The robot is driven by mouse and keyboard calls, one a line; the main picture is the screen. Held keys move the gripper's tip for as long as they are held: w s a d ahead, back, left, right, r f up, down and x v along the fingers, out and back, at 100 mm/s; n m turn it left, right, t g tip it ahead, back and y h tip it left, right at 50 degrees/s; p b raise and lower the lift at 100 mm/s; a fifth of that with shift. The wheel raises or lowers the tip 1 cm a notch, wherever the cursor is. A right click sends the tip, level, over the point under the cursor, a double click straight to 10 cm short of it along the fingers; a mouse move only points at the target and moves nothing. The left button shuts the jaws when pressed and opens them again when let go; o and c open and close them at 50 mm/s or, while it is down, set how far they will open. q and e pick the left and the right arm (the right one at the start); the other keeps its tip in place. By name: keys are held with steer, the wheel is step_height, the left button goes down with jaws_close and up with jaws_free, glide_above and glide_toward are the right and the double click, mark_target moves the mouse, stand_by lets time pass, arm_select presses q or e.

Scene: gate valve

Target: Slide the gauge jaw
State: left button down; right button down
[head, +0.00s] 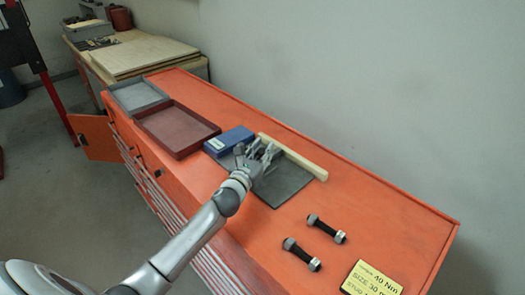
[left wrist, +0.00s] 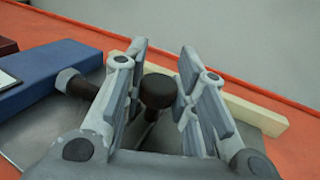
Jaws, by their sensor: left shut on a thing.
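My left gripper (head: 258,158) is over the dark grey mat (head: 285,187) on the orange cabinet top, beside a blue box (head: 229,141). In the left wrist view its fingers (left wrist: 162,88) are shut around a dark brown round-ended piece (left wrist: 158,92), apparently the gauge jaw. The gripper hides most of this piece. A dark rod with a grey end (left wrist: 72,82) lies just left of the fingers, beside the blue box (left wrist: 45,88); I cannot tell if it belongs to the same tool. My right gripper is not in view.
A pale wooden bar (head: 293,156) lies behind the mat. Two dark bolts with grey nuts (head: 326,229) and a yellow label (head: 371,281) are to the right. A dark red tray (head: 178,151) and a grey tray (head: 138,107) are to the left. A wall stands behind.

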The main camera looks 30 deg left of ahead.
arm_select(q)
steer(key=s+d, duration=0.1)
steer(key=d, duration=0.4)
steer(key=s+d, duration=0.1)
steer(key=d, duration=0.1)
steer(key=shift+s+d+f+p, duration=0.15)
steer(key=shift+s+d+p, duration=0.15)
steer(key=shift+d, duration=0.1)
steer(key=shift+a+f, duration=0.1)
steer(key=c, duration=1.5)
jaws_free()
steer(key=o, duration=0.3)
steer(key=shift+d+r, duration=0.2)
steer(key=shift+a, duration=0.15)
